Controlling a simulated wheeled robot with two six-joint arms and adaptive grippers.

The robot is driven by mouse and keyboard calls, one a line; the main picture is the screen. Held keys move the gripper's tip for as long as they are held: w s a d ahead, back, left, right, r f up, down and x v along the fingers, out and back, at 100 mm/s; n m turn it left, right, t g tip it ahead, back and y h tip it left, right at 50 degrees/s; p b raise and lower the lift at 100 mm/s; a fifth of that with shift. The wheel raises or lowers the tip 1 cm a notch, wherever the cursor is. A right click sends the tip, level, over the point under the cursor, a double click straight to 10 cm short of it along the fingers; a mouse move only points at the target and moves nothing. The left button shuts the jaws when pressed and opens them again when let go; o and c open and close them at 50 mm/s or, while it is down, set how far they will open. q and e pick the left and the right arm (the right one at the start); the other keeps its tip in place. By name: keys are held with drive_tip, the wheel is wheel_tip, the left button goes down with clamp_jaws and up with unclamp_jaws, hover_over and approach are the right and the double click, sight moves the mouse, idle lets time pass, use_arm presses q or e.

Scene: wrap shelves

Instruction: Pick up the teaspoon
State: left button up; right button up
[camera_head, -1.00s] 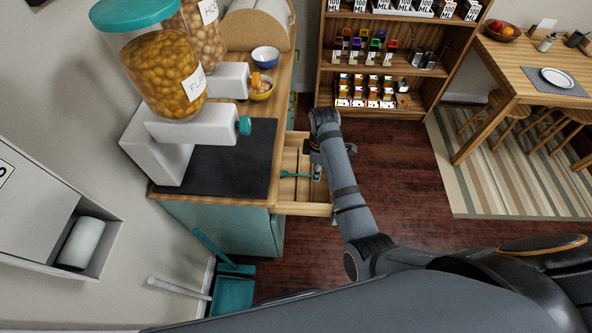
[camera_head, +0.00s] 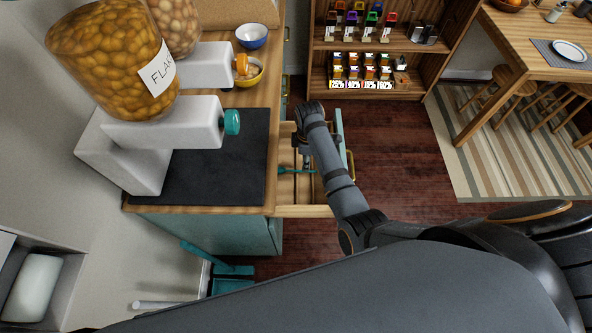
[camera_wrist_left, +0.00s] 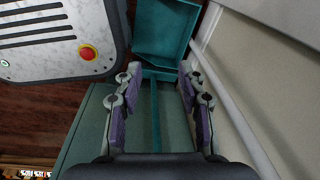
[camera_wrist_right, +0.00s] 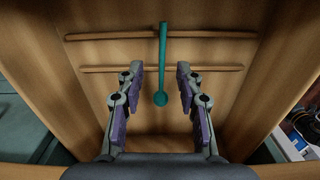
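The teal teaspoon (camera_wrist_right: 163,50) lies in an open wooden drawer (camera_head: 303,211), across two thin wooden dividers, with its bowl toward my gripper in the right wrist view. It also shows as a small teal strip in the head view (camera_head: 284,171). My right gripper (camera_wrist_right: 157,84) is open and empty above the drawer, its fingers on either side of the spoon's line and not closed on it. My left gripper (camera_wrist_left: 159,82) is open and points at the floor area by the teal dustpan (camera_wrist_left: 166,32); its handle shows between the fingers, apparently beyond them.
The counter with a dark mat (camera_head: 215,165) and food dispensers (camera_head: 125,60) is left of the drawer. A shelf unit (camera_head: 380,95) is behind. Dark wooden floor (camera_head: 395,150) is free to the right.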

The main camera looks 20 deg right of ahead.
sight(296, 171)
drive_tip(key=shift+s+f, duration=0.1)
drive_tip(key=shift+f, duration=0.55)
wheel_tip(296, 171, down, 3)
drive_tip(key=shift+s+r, duration=0.1)
drive_tip(key=shift+s, duration=0.05)
drive_tip(key=shift+f, duration=0.55)
use_arm(q)
drive_tip(key=shift+w+r, duration=0.1)
drive_tip(key=shift+w, duration=0.55)
use_arm(e)
clamp_jaws()
